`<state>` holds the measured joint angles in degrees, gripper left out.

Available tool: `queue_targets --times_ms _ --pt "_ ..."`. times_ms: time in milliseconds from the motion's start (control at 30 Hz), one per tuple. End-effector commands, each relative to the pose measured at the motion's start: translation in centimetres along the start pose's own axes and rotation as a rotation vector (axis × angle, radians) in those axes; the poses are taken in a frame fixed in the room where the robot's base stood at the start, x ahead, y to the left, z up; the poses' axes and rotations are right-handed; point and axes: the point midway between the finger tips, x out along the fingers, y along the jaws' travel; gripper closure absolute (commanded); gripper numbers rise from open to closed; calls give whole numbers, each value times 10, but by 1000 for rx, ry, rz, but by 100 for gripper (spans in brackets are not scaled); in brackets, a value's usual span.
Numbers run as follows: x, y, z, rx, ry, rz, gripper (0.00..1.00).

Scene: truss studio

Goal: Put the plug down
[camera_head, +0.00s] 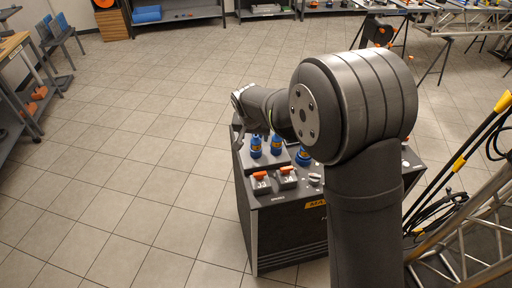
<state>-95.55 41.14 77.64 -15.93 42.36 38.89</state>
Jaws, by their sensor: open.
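My gripper (240,134) hangs below my wrist at the box's far left edge, left of the left plug. It is small, dark and partly hidden; its jaws are open, and I see nothing held in them.
Orange-topped switches (261,175) marked 33 and 34 are on the box's near top. A truss (465,240) with cables and yellow-black poles stands at right. Shelves and a workbench (12,45) line the back and left. The tiled floor (130,150) at left is clear.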

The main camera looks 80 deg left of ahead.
Motion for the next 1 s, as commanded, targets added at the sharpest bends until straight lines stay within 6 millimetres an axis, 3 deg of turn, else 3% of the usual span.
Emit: queue_targets --times_ms 333,600,900,1000 --pt "45 3 4 0 -3 1 40" --pt "49 3 3 0 -1 0 40" --pt "49 3 3 0 0 0 96" --pt "49 3 3 0 0 0 97"
